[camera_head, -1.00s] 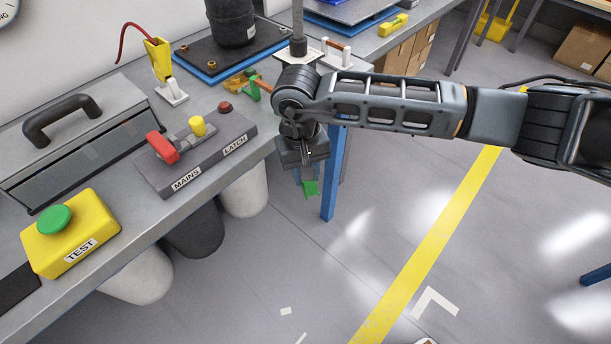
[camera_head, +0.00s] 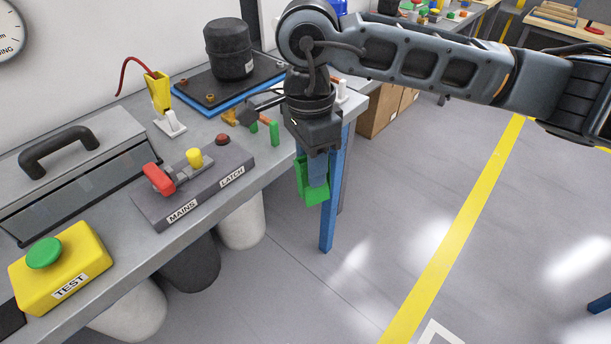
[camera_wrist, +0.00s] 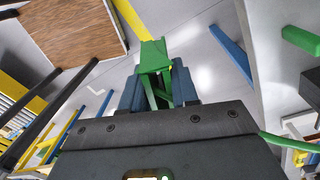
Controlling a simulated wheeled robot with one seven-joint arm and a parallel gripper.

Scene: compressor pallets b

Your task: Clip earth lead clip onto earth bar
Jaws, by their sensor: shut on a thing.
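My gripper (camera_head: 314,172) points down just off the bench's right end, its blue fingers shut on a green clip (camera_head: 311,194). The wrist view shows the clip (camera_wrist: 153,58) between both blue fingers, with its far end sticking out past them. A small copper-coloured bar on white posts (camera_head: 341,90) stands at the bench's right end; my arm hides most of it, and I take it to be the earth bar. The clip is to the left of and lower in the picture than these posts, apart from them.
Left of my gripper are small green posts (camera_head: 274,132) with an orange piece, and a grey MAINS/LATCH box (camera_head: 195,186). A black compressor (camera_head: 229,50) stands behind. A blue table leg (camera_head: 329,215) is close to the clip. The floor to the right is clear.

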